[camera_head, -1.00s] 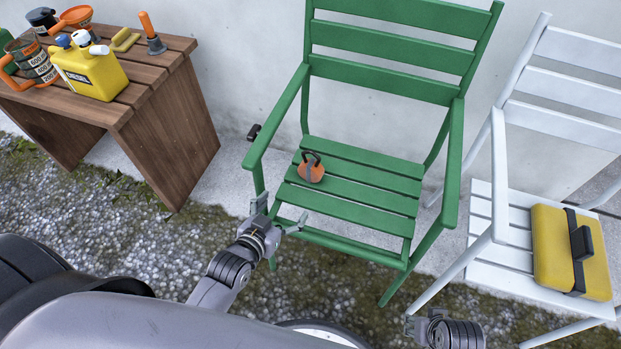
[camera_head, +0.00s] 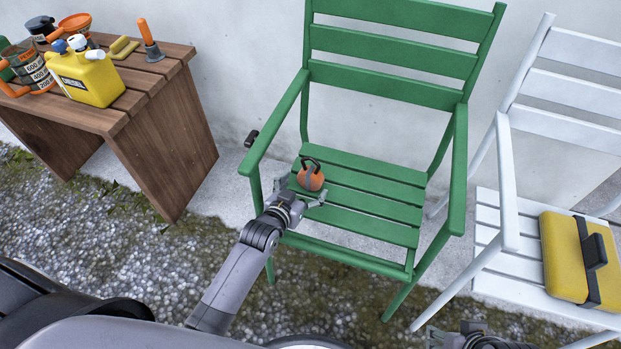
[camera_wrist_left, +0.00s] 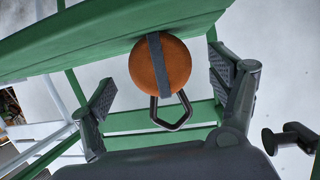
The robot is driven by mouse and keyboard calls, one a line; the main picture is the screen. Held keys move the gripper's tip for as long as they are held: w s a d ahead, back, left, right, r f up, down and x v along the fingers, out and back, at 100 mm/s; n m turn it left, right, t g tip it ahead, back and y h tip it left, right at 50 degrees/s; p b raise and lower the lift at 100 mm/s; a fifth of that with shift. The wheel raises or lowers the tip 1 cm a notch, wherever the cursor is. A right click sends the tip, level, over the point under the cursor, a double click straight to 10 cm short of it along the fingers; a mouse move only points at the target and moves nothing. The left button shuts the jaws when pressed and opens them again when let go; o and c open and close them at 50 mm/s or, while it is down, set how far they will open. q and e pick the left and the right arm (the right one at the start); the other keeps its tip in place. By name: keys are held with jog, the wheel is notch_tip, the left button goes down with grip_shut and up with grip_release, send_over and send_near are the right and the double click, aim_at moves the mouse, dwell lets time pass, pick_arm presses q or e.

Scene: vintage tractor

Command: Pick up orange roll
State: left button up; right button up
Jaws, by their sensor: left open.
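The orange roll (camera_head: 310,181) is a round orange thing with a grey strap and a dark loop handle. It rests on the slatted seat of the green chair (camera_head: 358,206). My left gripper (camera_head: 303,191) is open at the seat's front left, close to the roll. In the left wrist view the roll (camera_wrist_left: 160,68) lies between the two spread fingers, with a gap on both sides and the loop toward the palm. My right gripper (camera_head: 437,337) is mostly cut off at the bottom edge, and its jaws cannot be made out.
A wooden bench (camera_head: 160,150) at the left holds a yellow can (camera_head: 92,80) and other containers. A white chair (camera_head: 490,225) at the right holds a yellow case (camera_head: 563,256). The green chair's armrests (camera_head: 275,122) rise on both sides of its seat.

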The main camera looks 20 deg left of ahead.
aim_at(308, 182)
pick_arm(q)
jog(key=b+x, duration=0.1)
jog(key=x, duration=0.4)
jog(key=c, duration=1.3)
jog(key=shift+c, duration=0.4)
jog(key=shift+r, duration=0.15)
